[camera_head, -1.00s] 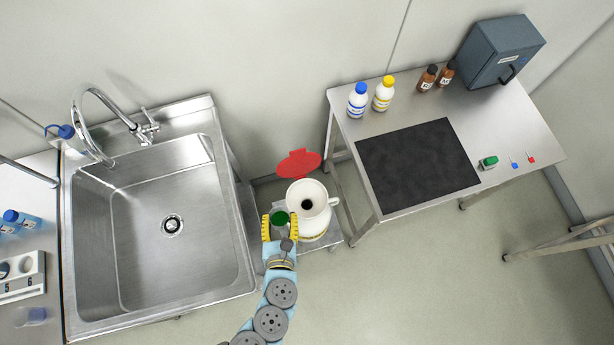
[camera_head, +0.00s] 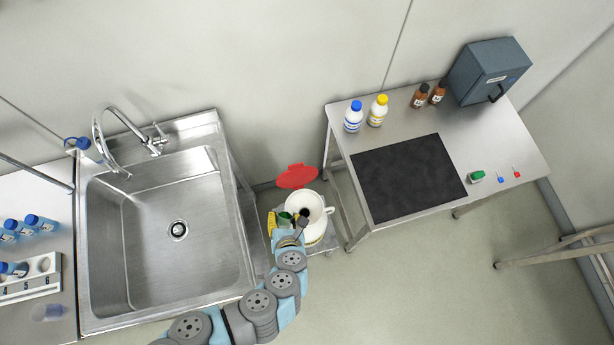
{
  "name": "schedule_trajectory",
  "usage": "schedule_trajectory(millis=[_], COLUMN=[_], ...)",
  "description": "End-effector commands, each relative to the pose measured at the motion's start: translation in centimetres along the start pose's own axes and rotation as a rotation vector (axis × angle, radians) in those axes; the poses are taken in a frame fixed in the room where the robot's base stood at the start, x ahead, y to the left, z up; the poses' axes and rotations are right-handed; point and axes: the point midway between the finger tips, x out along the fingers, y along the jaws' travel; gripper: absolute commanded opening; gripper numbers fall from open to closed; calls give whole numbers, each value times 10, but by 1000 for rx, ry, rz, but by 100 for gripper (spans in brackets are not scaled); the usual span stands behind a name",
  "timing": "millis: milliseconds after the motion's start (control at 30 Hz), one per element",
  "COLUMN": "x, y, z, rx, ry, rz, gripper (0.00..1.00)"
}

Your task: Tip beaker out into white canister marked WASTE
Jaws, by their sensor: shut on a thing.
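The white canister (camera_head: 317,201) stands low between the sink and the table, its red lid (camera_head: 297,177) swung open at the back. Its handle points right; no WASTE marking can be read from above. My gripper (camera_head: 284,221) is at the canister's left front edge, shut on the beaker with green contents (camera_head: 285,215). The beaker looks tilted, with its green side showing, and overlaps the canister's left rim in this view. My gripper partly hides the beaker and the canister's opening. I cannot tell whether liquid is flowing out.
A steel sink (camera_head: 140,302) is to the left. The steel table (camera_head: 408,221) to the right bears a black mat (camera_head: 410,178), several bottles and a grey box (camera_head: 487,72). A rack (camera_head: 30,285) and blue-capped bottles stand at far left. The floor in front is clear.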

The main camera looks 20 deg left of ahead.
Motion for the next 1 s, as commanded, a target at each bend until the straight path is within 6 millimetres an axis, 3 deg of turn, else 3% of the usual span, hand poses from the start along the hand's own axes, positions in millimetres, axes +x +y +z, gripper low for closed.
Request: schedule_trajectory(millis=[33, 433, 1000], x=[-2, 0, -6], y=[0, 1, 7], z=[8, 25, 31], rx=[13, 148, 290], ry=[20, 233, 447], rz=[6, 64, 124], gripper=[16, 16, 16])
